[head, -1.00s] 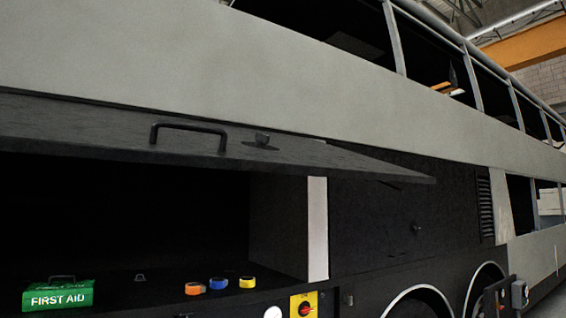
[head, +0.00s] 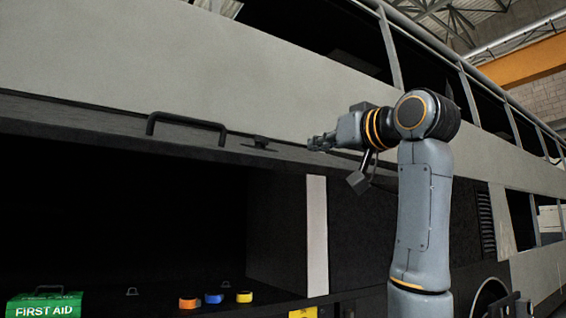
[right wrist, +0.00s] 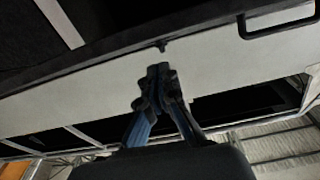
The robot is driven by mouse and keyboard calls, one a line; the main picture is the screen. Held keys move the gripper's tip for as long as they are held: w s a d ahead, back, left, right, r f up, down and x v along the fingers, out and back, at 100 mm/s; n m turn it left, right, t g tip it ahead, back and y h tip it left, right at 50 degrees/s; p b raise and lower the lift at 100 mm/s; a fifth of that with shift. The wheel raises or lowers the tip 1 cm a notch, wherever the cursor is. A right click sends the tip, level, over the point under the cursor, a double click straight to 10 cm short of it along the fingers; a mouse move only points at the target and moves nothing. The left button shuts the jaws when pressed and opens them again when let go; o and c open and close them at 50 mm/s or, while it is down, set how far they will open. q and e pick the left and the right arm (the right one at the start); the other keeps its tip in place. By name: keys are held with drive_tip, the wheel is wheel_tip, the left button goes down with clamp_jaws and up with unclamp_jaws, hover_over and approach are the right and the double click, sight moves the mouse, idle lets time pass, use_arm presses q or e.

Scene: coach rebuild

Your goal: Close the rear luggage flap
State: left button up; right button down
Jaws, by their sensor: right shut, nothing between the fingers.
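The rear luggage flap (head: 90,118) is raised and open above a dark luggage bay in the head view. It has a black bar handle (head: 186,130) and a small dark latch knob (head: 262,143) on its face. My right gripper (head: 318,143) is shut and empty, just right of the latch in the picture. In the right wrist view the shut fingers (right wrist: 157,75) point toward the flap edge. The handle (right wrist: 278,20) shows there at the upper right. I cannot tell whether the fingers touch the flap. My left gripper is not in view.
Inside the bay lie a green first aid box (head: 44,305) and orange, blue and yellow rings (head: 214,298). A pale post (head: 317,235) stands at the bay's right side. The coach's grey side panel (head: 200,60) runs above the flap.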

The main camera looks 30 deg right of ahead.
drive_tip(key=s+r, duration=0.3)
drive_tip(key=s, duration=0.2)
drive_tip(key=w+f+p, duration=0.3)
drive_tip(key=w+p, duration=0.4)
drive_tip(key=w, duration=0.5)
drive_tip(key=shift+a, duration=0.4)
drive_tip(key=shift+s, duration=0.1)
